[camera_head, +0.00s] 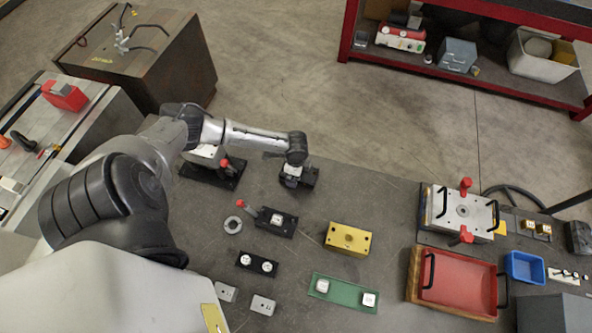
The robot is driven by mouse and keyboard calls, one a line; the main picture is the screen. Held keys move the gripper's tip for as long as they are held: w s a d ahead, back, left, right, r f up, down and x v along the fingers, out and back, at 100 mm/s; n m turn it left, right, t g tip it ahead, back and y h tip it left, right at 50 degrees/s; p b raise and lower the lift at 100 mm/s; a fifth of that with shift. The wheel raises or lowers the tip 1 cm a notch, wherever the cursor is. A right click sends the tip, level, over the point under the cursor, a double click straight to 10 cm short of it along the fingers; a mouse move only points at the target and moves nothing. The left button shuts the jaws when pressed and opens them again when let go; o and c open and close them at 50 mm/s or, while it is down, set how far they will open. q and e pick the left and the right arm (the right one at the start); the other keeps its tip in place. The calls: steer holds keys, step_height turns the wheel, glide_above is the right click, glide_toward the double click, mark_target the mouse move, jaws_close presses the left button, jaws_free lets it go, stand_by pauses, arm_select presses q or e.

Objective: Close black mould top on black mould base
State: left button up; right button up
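My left arm reaches in from the left, and its gripper (293,176) points down at a small black block (311,178) with pale metal parts near the table's back edge. The fingers are small and partly hidden by the wrist, so I cannot tell whether they are shut on it. A black block (287,231) with a square silver insert lies in front of the gripper, with a red-knobbed lever (241,203) at its left. I cannot tell for sure which black block is the mould top and which the base. My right gripper is not in view.
A clamp fixture (210,174) stands left of the gripper. A yellow block (348,239), a black plate (242,261) with two round silver parts, a green plate (342,297) and a metal ring (233,225) lie nearby. A red tray (457,284) and clamped plate (462,211) are at right.

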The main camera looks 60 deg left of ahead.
arm_select(q)
steer(key=c, duration=1.3)
steer(key=shift+r, duration=0.1)
steer(key=shift+c, duration=0.2)
steer(key=shift+r, duration=0.15)
steer(key=shift+r+p, duration=1.3)
steer(key=shift+p, duration=0.45)
